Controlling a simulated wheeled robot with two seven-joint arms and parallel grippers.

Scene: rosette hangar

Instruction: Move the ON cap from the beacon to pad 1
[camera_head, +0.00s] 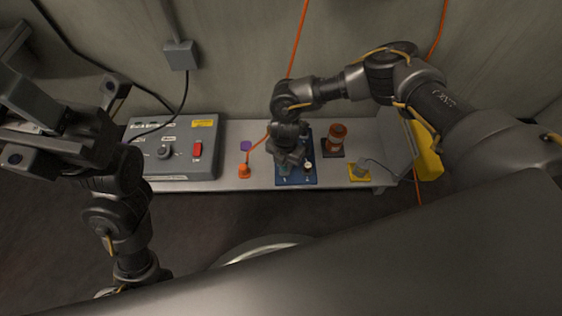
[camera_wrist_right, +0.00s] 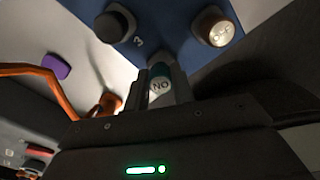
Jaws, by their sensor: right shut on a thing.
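My right gripper (camera_head: 287,157) is over the left part of the blue board (camera_head: 297,181) on the bench. In the right wrist view its two fingers (camera_wrist_right: 160,92) are shut on the ON cap (camera_wrist_right: 160,84), a pale cap with a teal edge whose lettering shows upside down. I cannot tell whether this cap touches the board. A brass-rimmed OFF cap (camera_wrist_right: 215,27) and a dark cap (camera_wrist_right: 115,23) near a "3" are on the board. An orange and dark cylinder (camera_head: 337,134), possibly the beacon, stands right of the board. My left gripper (camera_head: 30,100) is far left, away from the bench.
A grey control box (camera_head: 172,150) with a red switch (camera_head: 197,149) is left on the bench. An orange object (camera_head: 244,171) with a cable and a purple patch (camera_head: 246,146) are left of the board. A yellow piece (camera_head: 359,172) and a grey panel (camera_head: 394,142) are to the right.

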